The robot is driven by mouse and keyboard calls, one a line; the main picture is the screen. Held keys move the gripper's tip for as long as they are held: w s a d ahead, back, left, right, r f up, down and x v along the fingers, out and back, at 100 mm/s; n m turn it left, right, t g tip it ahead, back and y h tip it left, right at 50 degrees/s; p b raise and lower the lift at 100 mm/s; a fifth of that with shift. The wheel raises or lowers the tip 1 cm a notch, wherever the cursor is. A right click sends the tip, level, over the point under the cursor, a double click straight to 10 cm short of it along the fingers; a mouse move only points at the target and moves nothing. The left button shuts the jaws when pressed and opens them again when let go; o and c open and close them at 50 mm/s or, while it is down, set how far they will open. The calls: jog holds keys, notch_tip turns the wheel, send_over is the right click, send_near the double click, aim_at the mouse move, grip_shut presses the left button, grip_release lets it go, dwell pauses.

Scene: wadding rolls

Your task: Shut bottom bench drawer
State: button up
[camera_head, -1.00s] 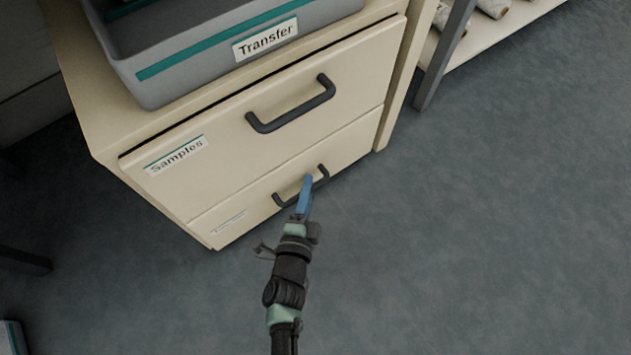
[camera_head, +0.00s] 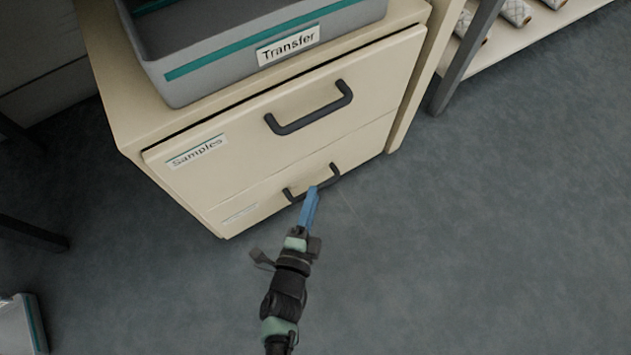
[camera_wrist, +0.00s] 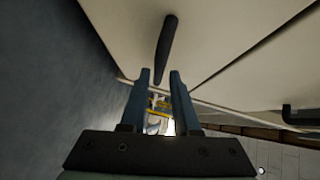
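The bottom bench drawer (camera_head: 275,190) is the lower cream front of the cabinet, with a small pale label and a dark bar handle (camera_head: 333,172). Its front looks about level with the drawer front above, with only a thin seam between them. My gripper (camera_head: 312,192) is at this handle, its blue fingers over the handle's middle in the head view. In the wrist view the fingers (camera_wrist: 160,74) are parted, and the dark handle (camera_wrist: 166,45) lies just beyond and between their tips. I cannot tell whether they touch it.
The upper drawer (camera_head: 240,150), labelled Samples, has a larger dark handle (camera_head: 310,112). A grey Transfer bin (camera_head: 215,75) stands on the cabinet top. A shelf with wadding rolls (camera_head: 515,12) is at the upper right. The floor (camera_head: 470,230) to the right is clear.

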jog(key=p+v, duration=0.3)
jog(key=v, duration=0.5)
jog(key=shift+s, duration=0.4)
